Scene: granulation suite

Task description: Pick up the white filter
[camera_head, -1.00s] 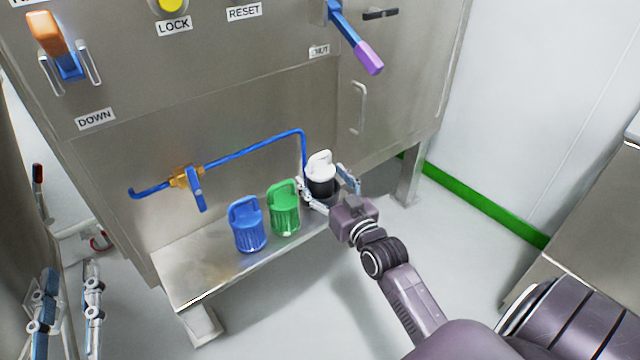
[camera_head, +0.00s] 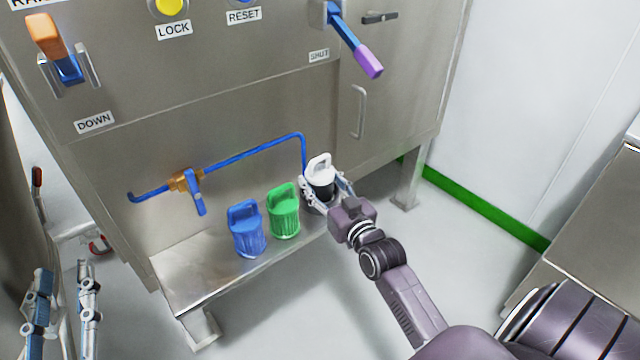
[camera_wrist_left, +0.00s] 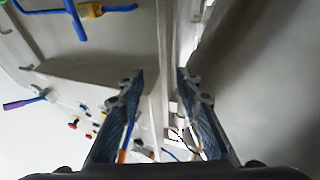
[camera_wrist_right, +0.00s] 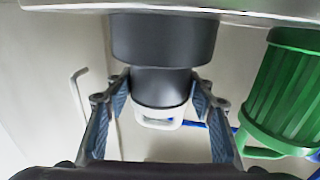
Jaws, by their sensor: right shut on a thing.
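The white filter (camera_head: 320,165), with a looped white top and a dark lower part, stands at the right end of the steel shelf (camera_head: 190,280), beside the blue pipe. My right gripper (camera_head: 326,190) is shut on it. In the right wrist view the fingers (camera_wrist_right: 162,92) press both sides of its dark neck, with the white handle (camera_wrist_right: 160,120) showing and a wider dark cylinder (camera_wrist_right: 165,40) adjoining. My left gripper (camera_head: 62,290) is open and empty at the lower left, far from the filter; its spread fingers also show in the left wrist view (camera_wrist_left: 158,85).
A green filter (camera_head: 284,212) stands close left of my right gripper, with a blue filter (camera_head: 248,232) beyond it. The blue pipe (camera_head: 255,149) with a brass valve (camera_head: 186,180) runs above the shelf. The steel cabinet (camera_head: 230,100) rises behind.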

